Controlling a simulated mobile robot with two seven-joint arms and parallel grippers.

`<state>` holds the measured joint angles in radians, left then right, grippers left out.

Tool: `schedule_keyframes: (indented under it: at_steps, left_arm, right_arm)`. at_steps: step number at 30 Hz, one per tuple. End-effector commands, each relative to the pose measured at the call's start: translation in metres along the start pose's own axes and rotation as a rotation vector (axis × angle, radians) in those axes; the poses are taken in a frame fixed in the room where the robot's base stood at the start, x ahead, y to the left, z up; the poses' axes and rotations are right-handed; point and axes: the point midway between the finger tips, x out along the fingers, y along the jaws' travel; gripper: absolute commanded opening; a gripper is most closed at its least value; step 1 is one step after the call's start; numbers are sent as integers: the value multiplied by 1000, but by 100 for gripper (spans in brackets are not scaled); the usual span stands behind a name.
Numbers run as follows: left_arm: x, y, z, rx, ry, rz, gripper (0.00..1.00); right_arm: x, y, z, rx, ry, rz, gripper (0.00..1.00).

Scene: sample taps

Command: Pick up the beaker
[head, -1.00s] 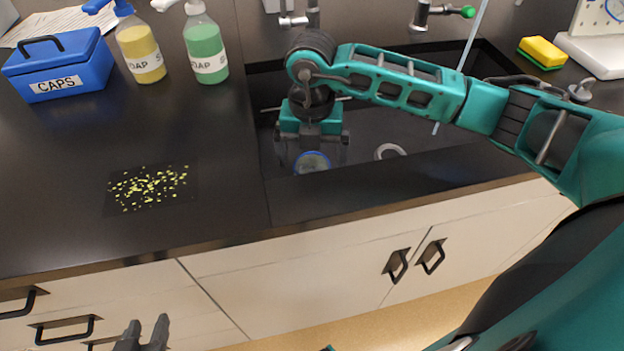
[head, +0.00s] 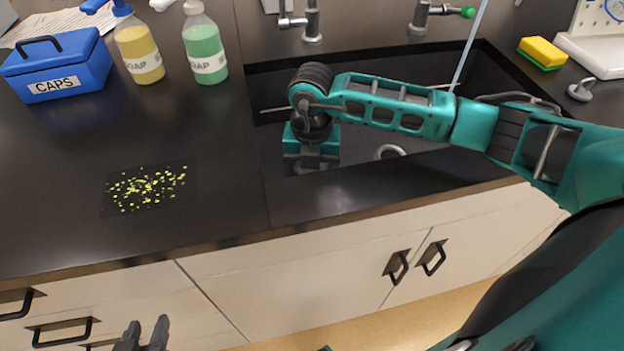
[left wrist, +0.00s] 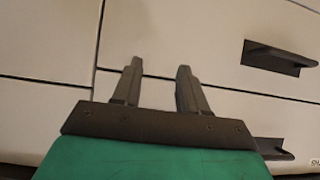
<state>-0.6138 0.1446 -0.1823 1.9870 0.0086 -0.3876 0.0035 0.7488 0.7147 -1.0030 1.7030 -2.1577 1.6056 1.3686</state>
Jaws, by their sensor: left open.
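My left gripper (head: 147,328) is open and empty in front of the cabinet drawers. It also shows in the left wrist view (left wrist: 159,72), with a clear gap between its two dark fingers. My right gripper (head: 311,156) is down in the sink, close behind the front edge. Its fingertips are hidden by the gripper body and the sink edge, so whether it is open or shut cannot be seen. I cannot make out a beaker now. A clear, blue-tinted round thing showed below the right gripper a moment ago, and that spot is now covered.
The black sink (head: 430,80) has a drain ring (head: 390,152) and two taps at the back. Yellow-green bits (head: 146,188) lie scattered on the left counter. A blue CAPS box (head: 58,68), a yellow soap bottle (head: 139,48) and a green one (head: 204,46) stand behind.

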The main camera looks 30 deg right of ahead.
Motion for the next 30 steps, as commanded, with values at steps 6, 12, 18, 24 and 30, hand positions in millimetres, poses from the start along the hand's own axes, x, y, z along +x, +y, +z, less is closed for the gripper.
schedule_keyframes:
  at_steps: [6,12,18,24,30]
  left_arm:
    - [0,0,0,1,1,0,43]
    - [0,0,-1,1,1,0,43]
    - [0,0,-1,1,2,0,43]
    - [-2,0,-3,2,3,-1,43]
    - [-4,-2,-6,4,3,-5,43]
  right_arm:
    - [0,0,0,0,0,0,54]
    - [0,0,0,0,-1,0,43]
    - [-3,0,0,0,-1,1,43]
    - [-20,0,1,0,-3,2,43]
    - [-61,1,1,-2,-4,4,43]
